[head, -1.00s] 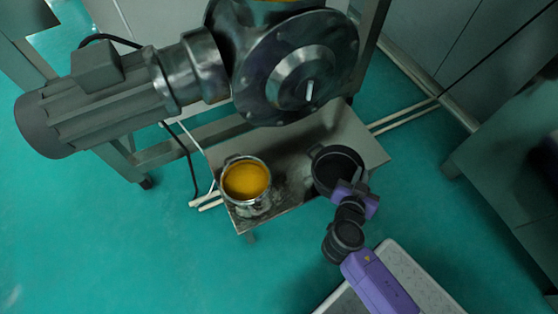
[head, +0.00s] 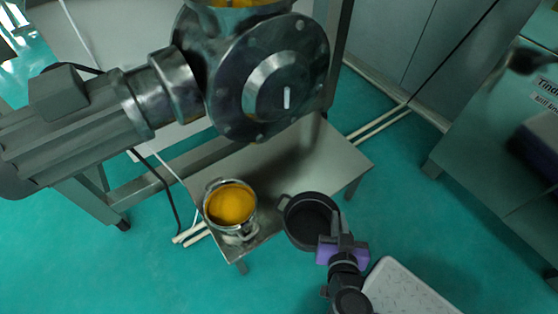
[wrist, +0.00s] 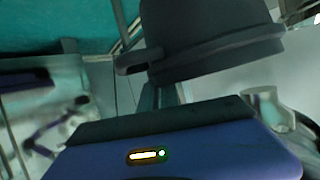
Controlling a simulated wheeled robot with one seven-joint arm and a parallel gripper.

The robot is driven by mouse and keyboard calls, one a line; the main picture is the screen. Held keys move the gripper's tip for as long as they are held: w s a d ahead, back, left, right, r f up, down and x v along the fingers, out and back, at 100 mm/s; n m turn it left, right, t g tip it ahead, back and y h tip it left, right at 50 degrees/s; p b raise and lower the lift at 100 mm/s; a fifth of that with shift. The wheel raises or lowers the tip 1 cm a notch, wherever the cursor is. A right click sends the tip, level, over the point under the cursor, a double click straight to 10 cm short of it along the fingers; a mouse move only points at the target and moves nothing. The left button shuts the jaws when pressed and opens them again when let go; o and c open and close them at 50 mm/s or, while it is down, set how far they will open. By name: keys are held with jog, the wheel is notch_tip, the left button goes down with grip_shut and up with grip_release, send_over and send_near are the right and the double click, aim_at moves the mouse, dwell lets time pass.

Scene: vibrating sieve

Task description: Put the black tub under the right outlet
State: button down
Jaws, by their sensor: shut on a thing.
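The black tub (head: 299,236) is round, with a side handle, and looks dark inside. In the head view it overlaps the front edge of the low metal stand (head: 330,160). I cannot tell its height above it. My gripper (head: 338,228) is shut on the tub's near side. In the wrist view the tub (wrist: 215,35) fills the upper middle, tilted in the picture, above the purple gripper body; the fingertips are mostly hidden. The sieve machine's round metal flange (head: 262,95) hangs over the back of the stand. I cannot make out the right outlet's opening.
A shiny metal pot (head: 243,230) of yellow material stands on the stand's left part. The stand's middle and right top look bare. A grey motor (head: 80,110) juts left from the machine. A grey cabinet or table (head: 490,150) stands at the right.

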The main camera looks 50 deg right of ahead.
jog(key=w+d+f, duration=0.2)
jog(key=w, duration=1)
jog(key=w+d+f+b, duration=0.1)
jog(key=w+d, duration=0.2)
jog(key=w, duration=1)
jog(key=shift+w+f+b, duration=0.15)
jog(key=shift+f+b, duration=0.15)
jog(key=shift+f, duration=0.05)
jog(key=c, duration=1.6)
grip_release()
jog(key=shift+d, duration=0.1)
jog(key=shift+r, duration=0.1)
